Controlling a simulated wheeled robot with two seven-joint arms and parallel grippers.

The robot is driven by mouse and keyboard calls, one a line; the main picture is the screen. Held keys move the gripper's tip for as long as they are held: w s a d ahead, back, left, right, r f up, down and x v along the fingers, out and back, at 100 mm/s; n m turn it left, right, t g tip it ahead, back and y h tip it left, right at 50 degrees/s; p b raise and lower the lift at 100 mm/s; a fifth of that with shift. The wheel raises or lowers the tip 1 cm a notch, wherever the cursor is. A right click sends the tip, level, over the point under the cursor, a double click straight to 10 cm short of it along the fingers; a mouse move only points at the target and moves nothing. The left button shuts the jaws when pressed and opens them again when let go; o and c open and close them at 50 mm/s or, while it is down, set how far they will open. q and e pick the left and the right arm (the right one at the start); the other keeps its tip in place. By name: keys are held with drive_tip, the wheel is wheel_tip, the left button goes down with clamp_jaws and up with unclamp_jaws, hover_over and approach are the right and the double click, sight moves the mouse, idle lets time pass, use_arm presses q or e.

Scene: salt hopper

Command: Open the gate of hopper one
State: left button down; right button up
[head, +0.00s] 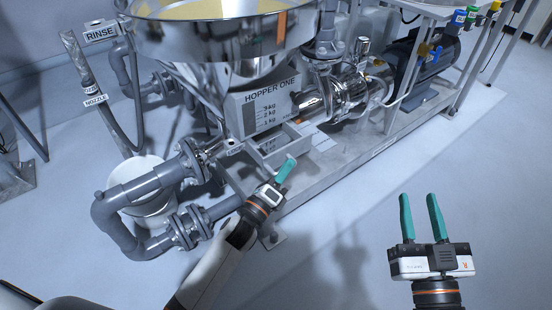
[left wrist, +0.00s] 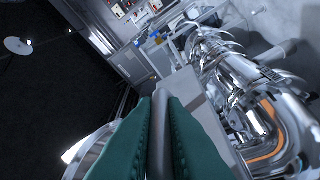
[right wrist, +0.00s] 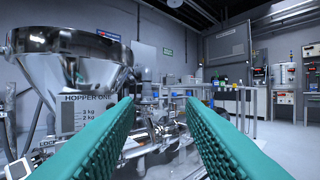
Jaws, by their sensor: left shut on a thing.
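Hopper one is a shiny steel funnel (head: 215,40) above a grey box (head: 243,117) labelled "HOPPER ONE" with a kilogram scale. A grey frame-like part (head: 272,157), which looks like the gate, juts out below the box. My left gripper (head: 287,168) is at the front of this part. In the left wrist view its teal fingers (left wrist: 160,125) are shut on a grey bar (left wrist: 162,101), apparently the gate's handle; the grip hides much of it. My right gripper (head: 422,215) is open and empty, apart from the machine at the right.
Grey flanged pipes (head: 125,190) and a white bucket (head: 150,212) stand left of my left arm. Steel pump piping (head: 345,90) and a dark motor (head: 425,65) are right of the hopper on a metal skid. The floor around my right gripper is clear.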

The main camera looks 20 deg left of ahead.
use_arm(q)
drive_tip(key=shift+d+r, duration=0.15)
drive_tip(key=shift+d, duration=0.05)
drive_tip(key=c, duration=1.7)
unclamp_jaws()
drive_tip(key=shift+o, duration=1)
drive_tip(key=shift+d, duration=0.1)
drive_tip(key=shift+w, duration=0.1)
use_arm(e)
drive_tip(key=shift+d+f, duration=0.1)
drive_tip(key=shift+d, duration=0.05)
